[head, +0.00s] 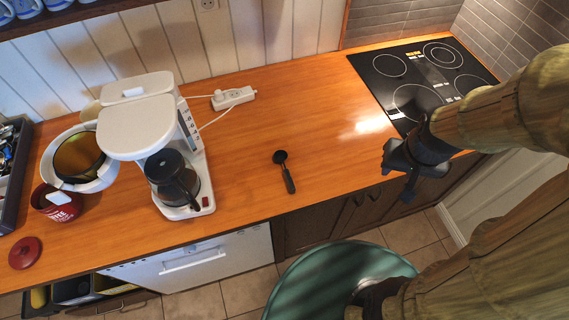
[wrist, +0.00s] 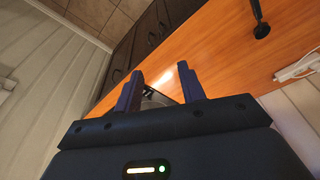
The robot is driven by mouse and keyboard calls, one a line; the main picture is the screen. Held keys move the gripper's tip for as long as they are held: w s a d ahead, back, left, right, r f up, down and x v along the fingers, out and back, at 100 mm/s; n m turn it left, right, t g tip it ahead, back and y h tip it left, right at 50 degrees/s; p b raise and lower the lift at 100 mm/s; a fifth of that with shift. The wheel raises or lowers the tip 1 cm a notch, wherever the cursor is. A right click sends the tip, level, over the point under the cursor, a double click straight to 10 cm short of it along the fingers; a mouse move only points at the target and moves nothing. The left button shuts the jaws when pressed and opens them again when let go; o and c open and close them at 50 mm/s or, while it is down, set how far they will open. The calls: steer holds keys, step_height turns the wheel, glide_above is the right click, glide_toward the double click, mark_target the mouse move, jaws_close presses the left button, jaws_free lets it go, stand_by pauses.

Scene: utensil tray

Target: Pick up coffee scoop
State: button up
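The coffee scoop (head: 284,172) is black, with a round bowl towards the back and a handle towards the counter's front edge. It lies on the orange wooden counter, right of the coffee maker. The wrist view shows a black piece of it, likely the scoop (wrist: 260,22), at the top right. My gripper (head: 397,174) is to the right of the scoop, near the counter's front edge by the cooktop, well apart from it. In the wrist view my gripper (wrist: 160,90) has its two fingers spread, with nothing held between them.
A white coffee maker (head: 136,112) with a glass pot stands left of the scoop. A white power strip (head: 233,98) with cords lies behind. A black cooktop (head: 420,78) is at the right. A red can (head: 58,203) and red lid (head: 25,253) sit far left. Counter around the scoop is clear.

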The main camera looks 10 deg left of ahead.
steer(key=n+g+b, duration=0.3)
steer(key=n+b, duration=0.1)
steer(key=n, duration=0.2)
glide_above(290, 179)
step_height(290, 179, down, 4)
steer(key=shift+s+r, duration=0.1)
step_height(290, 179, down, 12)
steer(key=shift+f+p, duration=0.1)
steer(key=shift+p, duration=0.8)
steer(key=shift+f, duration=0.1)
steer(key=shift+f+p, duration=1.05)
steer(key=shift+f, duration=1.45)
